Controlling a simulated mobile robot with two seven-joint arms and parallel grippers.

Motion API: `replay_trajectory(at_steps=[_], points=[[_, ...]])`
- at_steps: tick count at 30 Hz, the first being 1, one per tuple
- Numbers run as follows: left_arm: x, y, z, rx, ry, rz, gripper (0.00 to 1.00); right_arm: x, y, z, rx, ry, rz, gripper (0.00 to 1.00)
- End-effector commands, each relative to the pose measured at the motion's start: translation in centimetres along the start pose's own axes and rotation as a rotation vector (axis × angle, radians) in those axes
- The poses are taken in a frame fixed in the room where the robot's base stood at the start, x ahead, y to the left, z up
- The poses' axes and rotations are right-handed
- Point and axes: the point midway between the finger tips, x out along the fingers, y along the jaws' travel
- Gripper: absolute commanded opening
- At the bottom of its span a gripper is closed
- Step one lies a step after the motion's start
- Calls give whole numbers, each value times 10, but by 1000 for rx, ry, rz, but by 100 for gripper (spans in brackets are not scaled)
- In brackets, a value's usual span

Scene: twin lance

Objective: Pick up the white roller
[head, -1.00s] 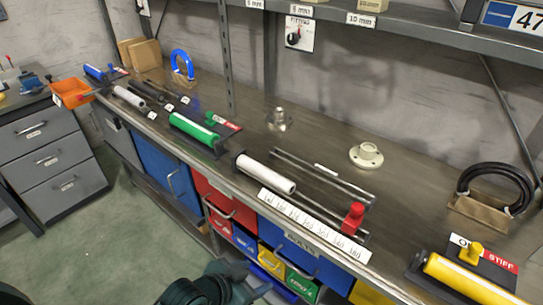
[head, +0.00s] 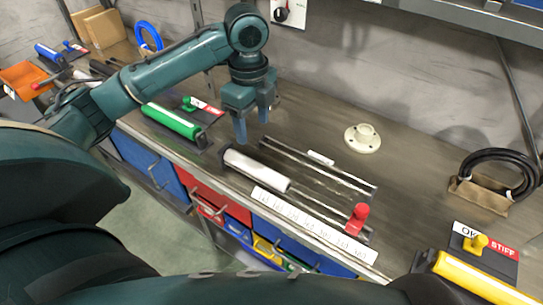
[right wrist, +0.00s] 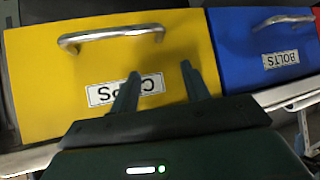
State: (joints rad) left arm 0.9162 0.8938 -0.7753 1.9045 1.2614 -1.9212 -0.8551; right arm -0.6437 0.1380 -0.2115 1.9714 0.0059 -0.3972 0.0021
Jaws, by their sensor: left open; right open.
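The white roller (head: 256,169) lies on the workbench at the left end of a pair of metal rails (head: 315,165), behind a white numbered scale strip (head: 305,222). My left gripper (head: 254,132) points down with its fingers apart and empty. It is above the bench, just behind and over the roller's left end, and does not touch it as far as I can tell. My right gripper (right wrist: 160,92) is open and empty in the right wrist view, in front of a yellow drawer (right wrist: 110,70).
A green roller (head: 172,121) is at the left and a yellow roller (head: 475,278) at the front right. A pale flange (head: 363,138) and a black hose coil (head: 497,172) sit behind. A blue drawer (right wrist: 262,50) adjoins the yellow one.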

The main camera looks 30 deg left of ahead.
Motion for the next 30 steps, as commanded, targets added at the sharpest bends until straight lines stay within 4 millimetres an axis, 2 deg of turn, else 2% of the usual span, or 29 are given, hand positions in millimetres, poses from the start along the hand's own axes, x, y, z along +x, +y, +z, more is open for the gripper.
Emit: replay_trajectory(at_steps=[12,19,27,30], points=[[67,1,0,0,-1,6,58,-3,-1,8,1,-19,-1,47],[83,2,-1,0,-1,5,58,-4,-1,7,-1,-19,-2,47],[122,3,-5,0,0,5,58,-6,0,8,-8,-33,-2,47],[128,2,-5,1,0,2,58,-6,0,9,-10,-35,-2,47]])
